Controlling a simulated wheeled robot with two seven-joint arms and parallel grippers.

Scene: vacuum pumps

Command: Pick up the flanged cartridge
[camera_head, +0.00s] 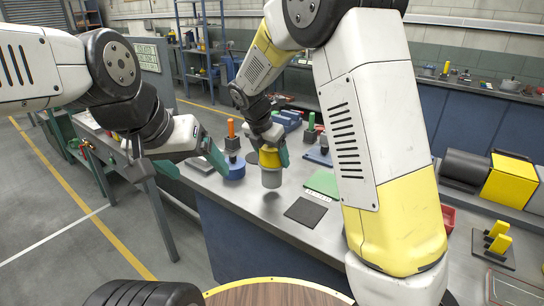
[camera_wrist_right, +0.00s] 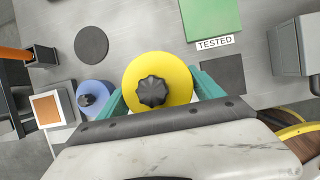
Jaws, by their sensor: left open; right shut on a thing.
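The flanged cartridge has a yellow top flange and a grey cylindrical body (camera_head: 271,178). In the right wrist view its yellow flange (camera_wrist_right: 180,72) shows from above with a black knob in the middle. My right gripper (camera_head: 268,155) is shut around it, with a teal finger on each side. The cartridge is upright and seems to hang a little above the bench, with a dark shadow under it. The wrist view hides its lower body. My left gripper (camera_head: 190,163) is open and empty, left of the cartridge near the bench edge.
A blue flanged part (camera_head: 235,171) stands close left of the cartridge. A green mat (camera_head: 323,182), labelled TESTED in the wrist view, and a dark square mat (camera_head: 305,211) lie to the right. A red bin (camera_head: 448,217) sits farther right. Tools and parts stand behind.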

